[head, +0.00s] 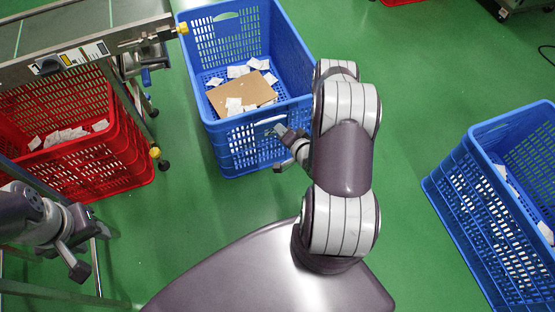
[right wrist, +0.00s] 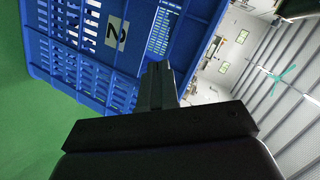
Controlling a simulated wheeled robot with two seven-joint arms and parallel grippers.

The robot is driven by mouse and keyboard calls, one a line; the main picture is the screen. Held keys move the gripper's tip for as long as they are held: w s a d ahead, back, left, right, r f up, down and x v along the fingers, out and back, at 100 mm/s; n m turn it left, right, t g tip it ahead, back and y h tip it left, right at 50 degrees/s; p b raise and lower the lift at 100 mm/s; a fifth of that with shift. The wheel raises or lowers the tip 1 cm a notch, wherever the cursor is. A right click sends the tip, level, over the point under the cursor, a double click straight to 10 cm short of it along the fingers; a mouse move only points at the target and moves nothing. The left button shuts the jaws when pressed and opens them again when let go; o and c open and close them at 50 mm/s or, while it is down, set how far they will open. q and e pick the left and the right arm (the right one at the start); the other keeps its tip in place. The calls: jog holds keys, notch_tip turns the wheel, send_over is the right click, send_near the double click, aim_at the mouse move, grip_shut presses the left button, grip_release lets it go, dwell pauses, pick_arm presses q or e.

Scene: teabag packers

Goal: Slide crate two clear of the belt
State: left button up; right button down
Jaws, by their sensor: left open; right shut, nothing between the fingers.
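Crate two is a blue plastic crate (head: 243,150) on the green floor at the top middle of the head view. It holds a brown cardboard sheet and several white teabag packets. In the right wrist view its wall (right wrist: 70,60) carries a "2" label. My right gripper (head: 277,131) is shut and empty at the crate's near wall, by the hand slot; I cannot tell whether it touches. The belt (head: 75,20) is at the top left, to the left of crate two. My left gripper (head: 80,268) is open and empty at the lower left, away from crate two.
A red crate (head: 125,165) with white packets stands under the belt frame, left of crate two. Another blue crate (head: 465,205) with packets stands at the right. Green floor between the two blue crates is clear, apart from my right arm above it.

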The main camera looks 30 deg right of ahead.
jog(key=s+f+m+t+h+b, duration=0.1)
jog(key=s+f+m+t+b, duration=0.2)
jog(key=f, duration=0.7)
jog(key=m+t+h+b, duration=0.1)
jog(key=m+h+b, duration=0.1)
jog(key=m+b, duration=0.15)
send_near(274, 133)
jog(key=shift+m, duration=0.35)
jog(key=b+x, duration=0.5)
jog(key=x, duration=0.1)
jog(key=shift+f, duration=0.15)
pick_arm(q)
notch_tip(274, 133, down, 16)
pick_arm(e)
jog(key=shift+w+r, duration=0.2)
jog(key=shift+w, duration=0.25)
pick_arm(q)
jog(key=shift+f, duration=0.15)
